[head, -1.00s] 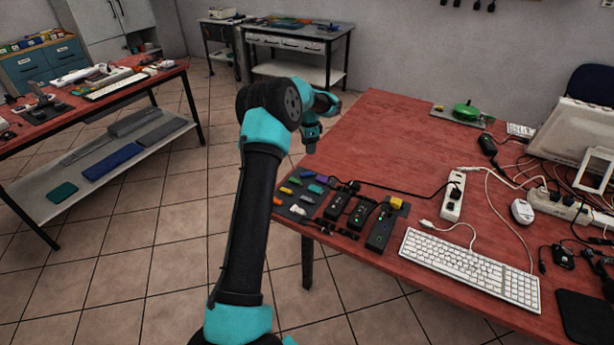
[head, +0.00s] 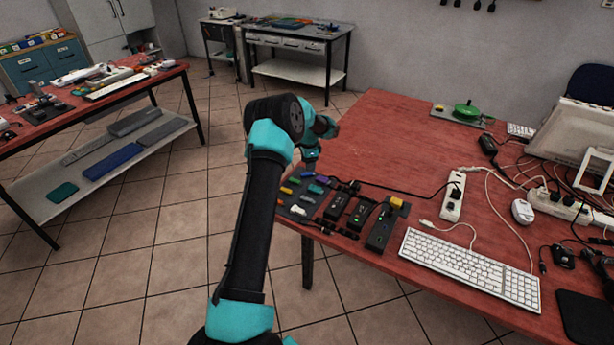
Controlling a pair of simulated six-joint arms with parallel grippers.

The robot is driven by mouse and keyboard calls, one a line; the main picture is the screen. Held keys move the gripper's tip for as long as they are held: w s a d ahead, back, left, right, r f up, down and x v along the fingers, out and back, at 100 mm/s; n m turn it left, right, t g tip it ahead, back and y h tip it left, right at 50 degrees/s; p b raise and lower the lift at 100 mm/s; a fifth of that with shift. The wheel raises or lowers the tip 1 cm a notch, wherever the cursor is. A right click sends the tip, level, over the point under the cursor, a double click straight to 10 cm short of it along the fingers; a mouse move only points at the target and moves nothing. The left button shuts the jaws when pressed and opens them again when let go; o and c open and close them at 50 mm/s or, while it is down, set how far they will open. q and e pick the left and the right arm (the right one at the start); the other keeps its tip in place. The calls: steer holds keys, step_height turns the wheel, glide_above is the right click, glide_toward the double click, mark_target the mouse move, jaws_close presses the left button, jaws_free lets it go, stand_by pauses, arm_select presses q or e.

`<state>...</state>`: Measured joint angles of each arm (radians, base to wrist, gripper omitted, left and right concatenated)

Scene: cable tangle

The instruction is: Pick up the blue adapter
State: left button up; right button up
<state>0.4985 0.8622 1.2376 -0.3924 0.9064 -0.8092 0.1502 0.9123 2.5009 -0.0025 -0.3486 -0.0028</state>
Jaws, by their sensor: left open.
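A small blue adapter (head: 308,174) lies at the far side of a dark mat (head: 313,212) on the red table's left end, among other small coloured pieces. It is tiny in the head view and its shape is hard to make out. My left gripper (head: 310,163) is just above and behind it, pointing down and open, with nothing seen in it. The fingers are small and partly blend with the scene, so I cannot tell whether they touch the adapter. My right gripper is not in view.
Close by lie a green piece (head: 293,181), a teal piece (head: 315,189) and a purple piece (head: 322,180). Black power strips (head: 337,205) and a white keyboard (head: 470,268) are to the right. The red table's far middle (head: 385,135) is clear.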

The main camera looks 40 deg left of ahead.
mark_target(307, 174)
arm_select(q)
steer(key=f, duration=0.5)
steer(key=shift+s+a, duration=0.1)
steer(key=shift+s, duration=0.15)
jaws_close()
stand_by(0.4)
